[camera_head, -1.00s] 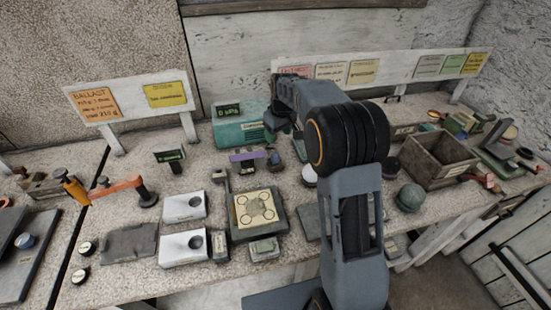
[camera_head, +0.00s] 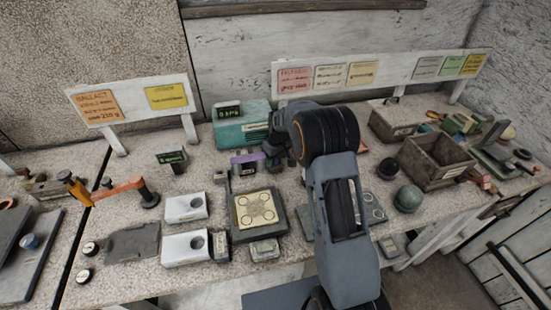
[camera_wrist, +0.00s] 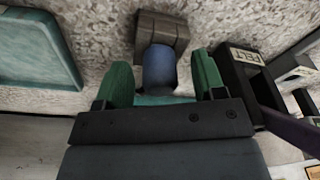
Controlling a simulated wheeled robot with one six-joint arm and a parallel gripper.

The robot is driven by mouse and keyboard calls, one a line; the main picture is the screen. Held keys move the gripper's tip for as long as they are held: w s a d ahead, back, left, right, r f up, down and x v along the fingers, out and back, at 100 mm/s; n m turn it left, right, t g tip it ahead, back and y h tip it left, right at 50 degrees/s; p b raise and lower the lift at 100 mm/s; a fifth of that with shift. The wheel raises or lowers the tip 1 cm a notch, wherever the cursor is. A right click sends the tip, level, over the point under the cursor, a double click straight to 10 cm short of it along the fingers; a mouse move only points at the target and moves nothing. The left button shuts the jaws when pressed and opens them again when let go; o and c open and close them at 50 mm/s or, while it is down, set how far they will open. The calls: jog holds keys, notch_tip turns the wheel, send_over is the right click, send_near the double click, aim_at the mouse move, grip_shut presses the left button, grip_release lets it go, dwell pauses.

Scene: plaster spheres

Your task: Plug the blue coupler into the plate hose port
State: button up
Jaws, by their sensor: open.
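The blue coupler (camera_wrist: 160,68) shows in the wrist view, seated against a brown-grey block (camera_wrist: 161,28). My gripper (camera_wrist: 163,80) is open, with one green finger on each side of the coupler. A gap shows on both sides, so the fingers do not appear shut on it. In the head view my gripper (camera_head: 283,150) is low over the bench, right of the purple bar, and hides the coupler. A square fixture (camera_head: 277,228) with a cream plate marked with circles (camera_head: 258,208) lies in front. I cannot make out which opening is the hose port.
A teal machine (camera_head: 240,130) stands behind my gripper. The purple bar (camera_head: 246,158) and a black box labelled FELT (camera_wrist: 245,85) are close beside it. White blocks (camera_head: 187,247) lie at left; a green sphere (camera_head: 408,198) and a wooden crate (camera_head: 440,163) are at right.

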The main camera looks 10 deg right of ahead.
jog(key=shift+f, duration=0.25)
jog(key=c, duration=1)
